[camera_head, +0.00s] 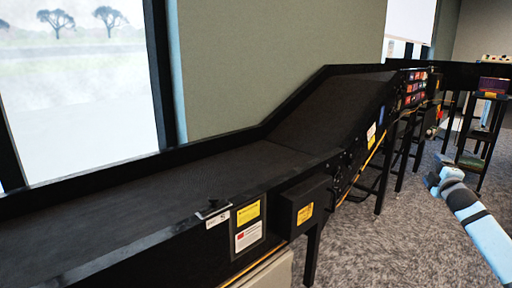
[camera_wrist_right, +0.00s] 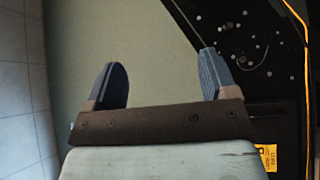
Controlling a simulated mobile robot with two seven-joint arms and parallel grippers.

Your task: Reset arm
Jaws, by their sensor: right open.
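My right arm reaches in from the lower right of the head view, over the carpet. Its gripper (camera_head: 442,176) is to the right of the black conveyor (camera_head: 160,190) and apart from it. In the right wrist view the two blue fingers of the right gripper (camera_wrist_right: 160,82) stand wide apart, with nothing between them. My left gripper is in neither view.
The conveyor runs along the wall from the lower left, rises in a ramp and goes on to the back right. Yellow and white labels (camera_head: 248,225) mark its side. A dark shelf stand (camera_head: 472,160) is at the right. Grey carpet (camera_head: 380,245) is clear in front.

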